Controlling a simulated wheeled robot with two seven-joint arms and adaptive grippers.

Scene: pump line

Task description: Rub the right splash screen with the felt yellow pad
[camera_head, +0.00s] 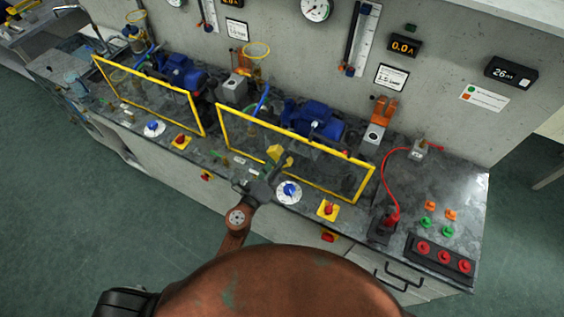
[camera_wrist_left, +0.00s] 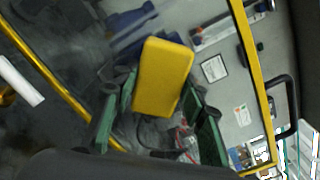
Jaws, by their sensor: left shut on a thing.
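The right splash screen (camera_head: 325,147) is a clear panel in a yellow frame, standing upright on the bench in the head view. Parts of a yellow frame also cross the left wrist view (camera_wrist_left: 252,62). The felt yellow pad (camera_head: 275,154) is a small yellow block seen in front of this screen's panel; in the left wrist view the pad (camera_wrist_left: 163,77) is large and tilted. My left gripper (camera_head: 276,171) is shut on the pad, its green-sided fingers on either side. Whether the pad touches the panel I cannot tell. My right gripper is not in view.
A second yellow-framed screen (camera_head: 150,95) stands to the left. Blue pumps (camera_head: 312,119) sit behind the screens. A blue-white dial (camera_head: 288,191) and a red-yellow switch (camera_head: 327,209) lie along the front edge. A red cable and button box (camera_head: 440,258) are at right.

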